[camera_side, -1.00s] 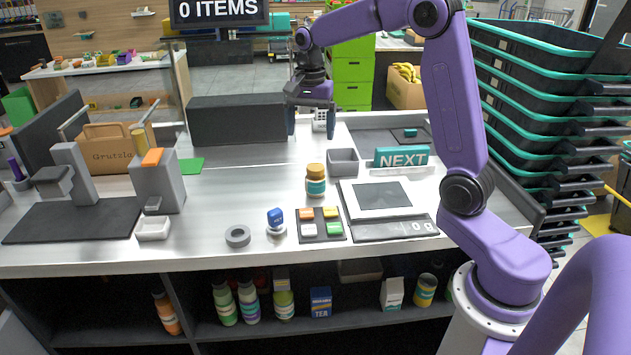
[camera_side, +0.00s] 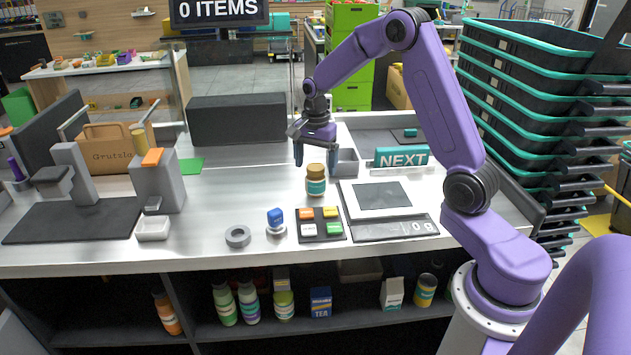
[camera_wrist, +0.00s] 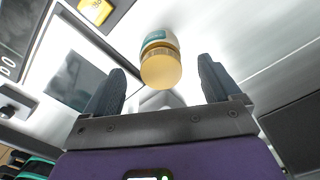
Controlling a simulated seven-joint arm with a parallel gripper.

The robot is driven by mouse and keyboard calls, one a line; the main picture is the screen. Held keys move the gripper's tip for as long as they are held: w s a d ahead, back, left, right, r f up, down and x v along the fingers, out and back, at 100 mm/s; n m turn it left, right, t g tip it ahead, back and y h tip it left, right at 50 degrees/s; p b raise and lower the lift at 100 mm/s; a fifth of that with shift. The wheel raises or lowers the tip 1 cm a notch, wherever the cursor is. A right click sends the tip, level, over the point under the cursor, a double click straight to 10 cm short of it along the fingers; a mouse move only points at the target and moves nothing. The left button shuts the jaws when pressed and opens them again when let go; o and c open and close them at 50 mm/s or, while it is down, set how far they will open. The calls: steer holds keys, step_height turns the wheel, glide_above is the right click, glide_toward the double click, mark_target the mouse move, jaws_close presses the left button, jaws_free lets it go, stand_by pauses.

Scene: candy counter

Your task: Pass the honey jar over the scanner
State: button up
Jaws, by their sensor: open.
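The honey jar (camera_side: 316,182) stands upright on the counter, with a gold lid and a teal and white label. It also shows in the wrist view (camera_wrist: 160,66), beyond and between the open fingers. My gripper (camera_side: 315,162) is open and empty, its fingers pointing down just above and behind the jar's lid. In the wrist view the gripper (camera_wrist: 162,90) has clear space between its fingers and is not touching the jar. The scanner (camera_side: 382,196), a white plate with a dark glass window, lies flat on the counter to the right of the jar.
A keypad (camera_side: 321,225) with coloured buttons lies in front of the jar. A grey bin (camera_side: 347,162) and a NEXT sign (camera_side: 401,157) stand behind the scanner. A blue stamp (camera_side: 275,222) and a tape roll (camera_side: 238,236) are front left.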

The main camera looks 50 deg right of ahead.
mark_target(316, 178)
steer(key=shift+d+f, duration=0.1)
steer(key=shift+f, duration=2.85)
steer(key=shift+w, duration=0.1)
steer(key=c, duration=1.4)
